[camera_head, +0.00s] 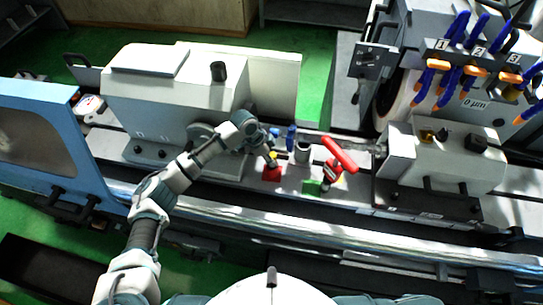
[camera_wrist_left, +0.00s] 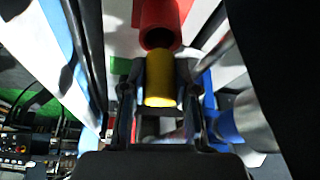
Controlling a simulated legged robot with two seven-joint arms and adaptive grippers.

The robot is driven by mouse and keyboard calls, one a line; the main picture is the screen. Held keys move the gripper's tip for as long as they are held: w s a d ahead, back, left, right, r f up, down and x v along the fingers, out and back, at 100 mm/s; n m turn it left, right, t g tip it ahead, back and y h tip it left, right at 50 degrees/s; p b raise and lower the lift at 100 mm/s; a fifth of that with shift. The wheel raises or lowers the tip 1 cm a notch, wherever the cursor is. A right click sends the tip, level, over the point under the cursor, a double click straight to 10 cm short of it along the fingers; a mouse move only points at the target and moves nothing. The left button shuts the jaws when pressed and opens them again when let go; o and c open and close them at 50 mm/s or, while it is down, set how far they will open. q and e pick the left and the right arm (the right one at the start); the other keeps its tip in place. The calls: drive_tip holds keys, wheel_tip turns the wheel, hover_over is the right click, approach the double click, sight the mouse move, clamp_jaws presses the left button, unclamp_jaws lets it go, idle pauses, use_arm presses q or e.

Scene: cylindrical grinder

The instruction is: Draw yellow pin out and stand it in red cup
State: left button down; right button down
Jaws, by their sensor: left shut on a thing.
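The yellow pin (camera_wrist_left: 160,78) is between the two fingers of my left gripper (camera_wrist_left: 158,85) in the left wrist view, and the gripper is shut on it. In the head view my left gripper (camera_head: 270,156) is at the machine bed, with a little of the yellow pin (camera_head: 273,154) showing. The red cup (camera_head: 271,174) stands on the bed just below the gripper there. In the wrist view the red cup (camera_wrist_left: 158,14) has its dark opening close to the pin. I cannot tell whether they touch. My right gripper is not in view.
To the right of the cup are a grey cylinder (camera_head: 302,153), a red handle (camera_head: 339,153) and a green block (camera_head: 312,187). A blue part (camera_head: 291,138) stands behind. The white headstock (camera_head: 175,90) is at the left and a white block (camera_head: 440,155) at the right.

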use_arm(q)
drive_tip(key=shift+f+b, duration=0.4)
drive_tip(key=shift+f, duration=1)
drive_tip(key=c, duration=0.8)
unclamp_jaws()
wheel_tip(320, 180, up, 10)
drive_tip(key=shift+w+f, duration=0.1)
drive_tip(key=shift+f, duration=0.1)
